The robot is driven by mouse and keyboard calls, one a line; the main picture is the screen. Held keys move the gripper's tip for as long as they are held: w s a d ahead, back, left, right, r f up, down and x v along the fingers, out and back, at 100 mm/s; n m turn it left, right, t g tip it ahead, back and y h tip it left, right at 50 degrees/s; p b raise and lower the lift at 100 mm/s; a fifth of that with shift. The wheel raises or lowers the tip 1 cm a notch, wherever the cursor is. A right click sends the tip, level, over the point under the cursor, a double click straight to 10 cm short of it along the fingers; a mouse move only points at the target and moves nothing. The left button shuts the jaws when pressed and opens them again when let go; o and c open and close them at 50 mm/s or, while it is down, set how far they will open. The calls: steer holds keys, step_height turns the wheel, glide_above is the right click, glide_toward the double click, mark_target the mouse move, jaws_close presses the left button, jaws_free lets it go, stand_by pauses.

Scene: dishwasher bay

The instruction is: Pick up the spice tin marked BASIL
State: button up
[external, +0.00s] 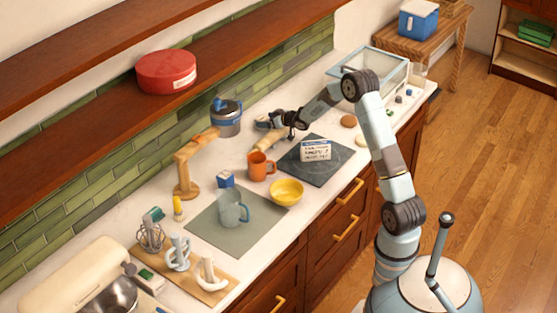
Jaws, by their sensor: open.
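No label reading BASIL can be made out in this view, and I cannot tell which object is the spice tin. A small blue box (226,179) stands behind the grey-green mat. A white box with blue edges and dark lettering (316,151) lies on a dark slate board (314,176); its lettering is too small to read. My gripper (267,123) is open, low over the counter near the tiled wall. It is to the right of a grey-blue canister (228,122) and just above a tan object (268,141). No held object shows between the jaws.
An orange mug (261,167), a yellow bowl (286,193) and a clear blue-grey mug (232,209) stand in front. A wooden stand (184,169) is at left. A glass case (380,65) is at right. A shelf with a red tin (166,73) overhangs the counter.

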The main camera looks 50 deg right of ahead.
steer(key=shift+c, duration=0.4)
steer(key=c, duration=1.1)
